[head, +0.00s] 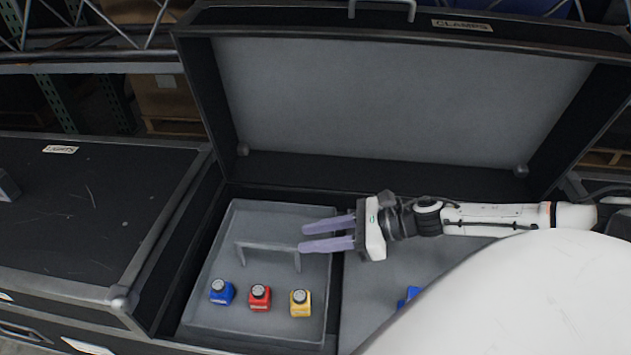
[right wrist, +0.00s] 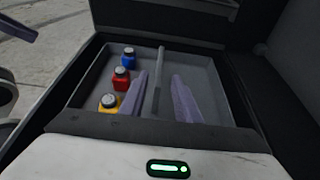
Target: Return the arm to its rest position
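My right gripper (head: 301,238) comes in from the right over the open case. Its two purple fingers are apart, with nothing held between them. A grey tray (head: 225,320) with a raised bar handle (head: 268,247) lies in the left part of the case. The fingertips are by the handle's right end in the head view. In the right wrist view the handle (right wrist: 160,70) shows between the fingers (right wrist: 160,97), which look clear of it. My left gripper is outside the head view; one purple finger (right wrist: 18,26) shows at the right wrist view's upper left corner.
The tray holds a blue bottle (head: 222,292), a red bottle (head: 260,298) and a yellow bottle (head: 300,303). A blue item (head: 408,296) lies in the right compartment, partly hidden. The case lid (head: 400,110) stands open behind. A closed black case (head: 90,210) is at left.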

